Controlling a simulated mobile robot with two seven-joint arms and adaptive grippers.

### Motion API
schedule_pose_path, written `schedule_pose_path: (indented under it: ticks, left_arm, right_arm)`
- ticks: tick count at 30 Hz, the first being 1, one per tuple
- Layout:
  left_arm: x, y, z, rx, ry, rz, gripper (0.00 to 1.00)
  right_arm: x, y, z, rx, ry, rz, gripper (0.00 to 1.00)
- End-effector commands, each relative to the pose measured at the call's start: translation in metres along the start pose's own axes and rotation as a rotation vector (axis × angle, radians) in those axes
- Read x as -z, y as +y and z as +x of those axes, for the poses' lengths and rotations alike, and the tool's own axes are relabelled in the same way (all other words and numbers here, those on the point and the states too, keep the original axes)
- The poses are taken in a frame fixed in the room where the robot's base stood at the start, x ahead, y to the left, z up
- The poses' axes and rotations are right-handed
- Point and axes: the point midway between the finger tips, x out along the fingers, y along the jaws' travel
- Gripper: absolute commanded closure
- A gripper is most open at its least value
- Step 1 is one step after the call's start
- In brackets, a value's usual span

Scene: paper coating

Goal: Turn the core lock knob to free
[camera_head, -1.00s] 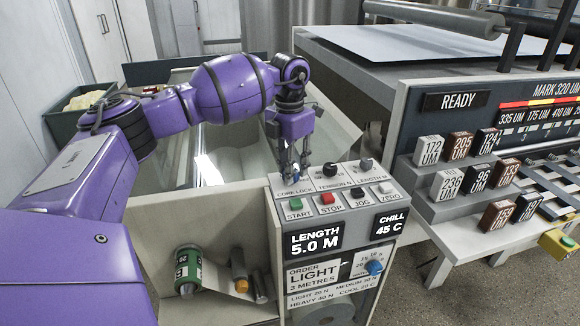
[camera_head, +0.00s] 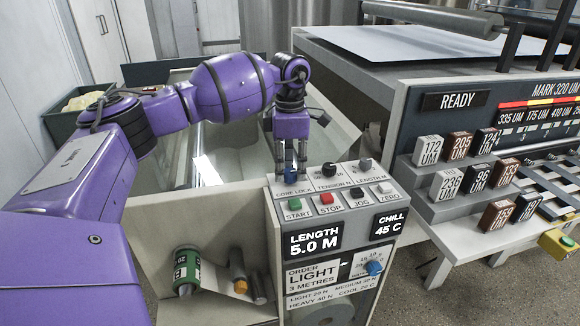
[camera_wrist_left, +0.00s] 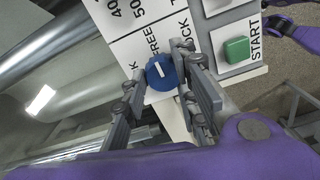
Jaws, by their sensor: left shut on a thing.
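The blue core lock knob (camera_head: 291,175) sits at the left end of the top row on the sloped control panel. In the left wrist view the knob (camera_wrist_left: 160,72) has a short white mark, lying roughly towards the FREE label (camera_wrist_left: 151,40); I cannot tell whether it lines up exactly. My left gripper (camera_head: 291,168) points down at the panel, its two fingers shut on the knob from opposite sides. The fingers (camera_wrist_left: 163,75) partly cover the lettering around it.
The tension knob (camera_head: 329,170) and length knob (camera_head: 365,165) stand close to the right. The green START button (camera_head: 295,204) and red STOP button (camera_head: 327,198) lie just in front. A display reads READY (camera_head: 458,100). A green roll (camera_head: 187,268) lies in the bin below.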

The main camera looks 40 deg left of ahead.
Motion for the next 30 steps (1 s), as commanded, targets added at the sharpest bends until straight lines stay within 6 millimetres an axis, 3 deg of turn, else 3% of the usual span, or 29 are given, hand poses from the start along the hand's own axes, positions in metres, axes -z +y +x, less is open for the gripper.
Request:
schedule_pose_path:
  ticks: [17, 18, 20, 30]
  left_arm:
    - [0.0007, 0.0064, -0.0069, -0.020, -0.008, 0.022, 0.99]
    - [0.0007, 0.0064, -0.0070, -0.020, -0.008, 0.022, 0.69]
    - [0.0005, 0.0060, -0.0071, -0.019, -0.008, 0.023, 0.61]
    - [-0.0001, 0.0028, -0.0029, -0.010, -0.003, 0.027, 0.60]
  right_arm:
    - [0.0043, -0.0003, 0.0014, 0.001, 0.007, -0.001, 1.00]
    - [0.0044, -0.0003, 0.0015, 0.001, 0.007, -0.001, 1.00]
    - [0.0042, -0.0003, 0.0015, 0.001, 0.007, -0.001, 1.00]
    - [0.0035, -0.0005, 0.0017, 0.001, 0.006, 0.000, 1.00]
